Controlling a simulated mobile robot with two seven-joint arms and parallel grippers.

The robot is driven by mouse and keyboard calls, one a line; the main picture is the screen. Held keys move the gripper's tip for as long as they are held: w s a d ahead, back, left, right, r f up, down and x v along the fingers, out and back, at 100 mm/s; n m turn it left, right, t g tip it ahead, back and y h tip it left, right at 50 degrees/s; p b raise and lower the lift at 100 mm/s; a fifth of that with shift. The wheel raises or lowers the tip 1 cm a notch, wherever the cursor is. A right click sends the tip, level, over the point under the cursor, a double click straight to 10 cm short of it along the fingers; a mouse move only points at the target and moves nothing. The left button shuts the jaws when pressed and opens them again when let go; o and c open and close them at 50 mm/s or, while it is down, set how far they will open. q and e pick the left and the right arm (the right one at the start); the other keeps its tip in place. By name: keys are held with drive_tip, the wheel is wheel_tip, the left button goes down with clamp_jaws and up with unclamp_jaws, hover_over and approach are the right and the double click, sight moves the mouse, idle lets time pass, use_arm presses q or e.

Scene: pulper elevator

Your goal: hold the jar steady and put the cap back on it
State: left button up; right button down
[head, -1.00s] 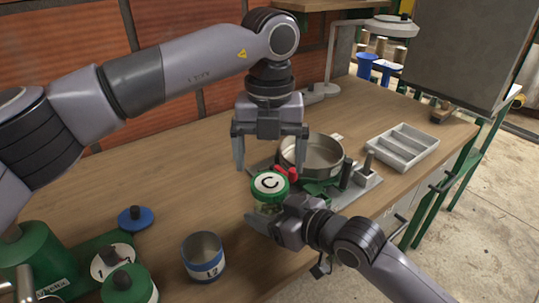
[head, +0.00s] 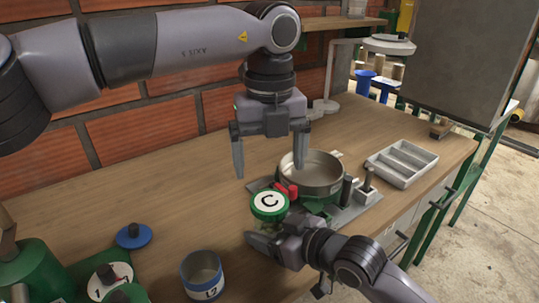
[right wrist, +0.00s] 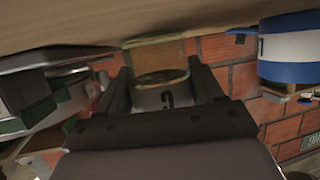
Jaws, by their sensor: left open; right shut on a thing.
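The jar (right wrist: 153,52) is clear glass and stands upright on the bench; its cap (head: 268,206) is green with a white top lettered C. The cap sits on top of the jar, level as far as I can see; whether it is fully seated I cannot tell. My right gripper (head: 258,237) is shut on the jar below the cap and hides most of the glass in the head view. My left gripper (head: 268,170) is open and empty above the cap, fingers pointing down, apart from it.
A round metal pan (head: 312,178) on a grey base with red and black parts stands close behind the jar. A grey divided tray (head: 402,162) lies further right. A blue-banded tin (head: 202,276), a blue lid (head: 133,236) and green containers (head: 40,270) are at left.

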sight(269, 201)
use_arm(q)
drive_tip(key=shift+f, duration=4)
drive_tip(key=c, duration=1.1)
drive_tip(key=shift+m, duration=1.7)
drive_tip(key=o, duration=1.2)
drive_tip(key=shift+r, duration=2.3)
